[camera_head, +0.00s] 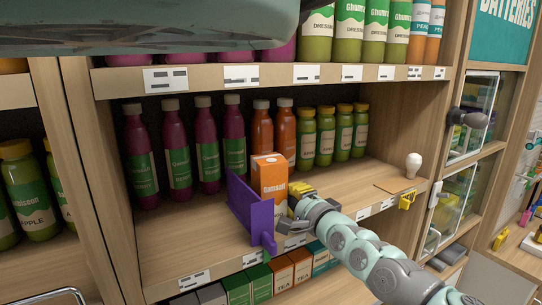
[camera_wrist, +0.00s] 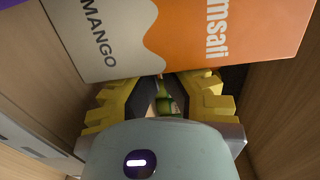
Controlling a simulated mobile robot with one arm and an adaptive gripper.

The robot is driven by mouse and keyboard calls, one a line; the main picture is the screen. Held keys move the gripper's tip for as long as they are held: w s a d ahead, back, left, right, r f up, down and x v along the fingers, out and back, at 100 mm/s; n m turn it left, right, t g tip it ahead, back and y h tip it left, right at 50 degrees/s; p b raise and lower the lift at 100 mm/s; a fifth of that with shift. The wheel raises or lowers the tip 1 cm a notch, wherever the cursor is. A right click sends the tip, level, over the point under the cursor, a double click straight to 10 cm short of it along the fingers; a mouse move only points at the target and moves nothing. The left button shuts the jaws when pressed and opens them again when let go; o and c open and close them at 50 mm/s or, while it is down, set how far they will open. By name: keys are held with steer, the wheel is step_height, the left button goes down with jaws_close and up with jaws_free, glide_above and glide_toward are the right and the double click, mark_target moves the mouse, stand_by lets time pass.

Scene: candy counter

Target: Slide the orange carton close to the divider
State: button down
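The orange carton (camera_head: 269,176), white and orange with a grey side panel, stands upright on the middle shelf. The wrist view shows its printed faces (camera_wrist: 235,30) close up. The purple divider (camera_head: 250,208) stands just left of and in front of the carton; whether they touch cannot be told. A purple corner shows in the wrist view (camera_wrist: 12,3). My gripper (camera_head: 296,200), with yellow fingers, is low at the carton's right side. In the wrist view its fingers (camera_wrist: 160,82) converge at the carton's lower edge, empty; exact contact is unclear.
Purple bottles (camera_head: 178,155) stand behind and left, orange bottles (camera_head: 285,132) behind, and green bottles (camera_head: 325,138) at the back right. A white bulb-shaped object (camera_head: 413,165) stands at the shelf's right end. Shelf surface (camera_head: 355,180) right of the carton is clear.

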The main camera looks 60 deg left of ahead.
steer(key=shift+s, duration=0.25)
steer(key=shift+w+f, duration=0.1)
steer(key=shift+w, duration=0.1)
steer(key=shift+w+b, duration=0.7)
steer(key=shift+b, duration=0.5)
steer(key=shift+d, duration=0.1)
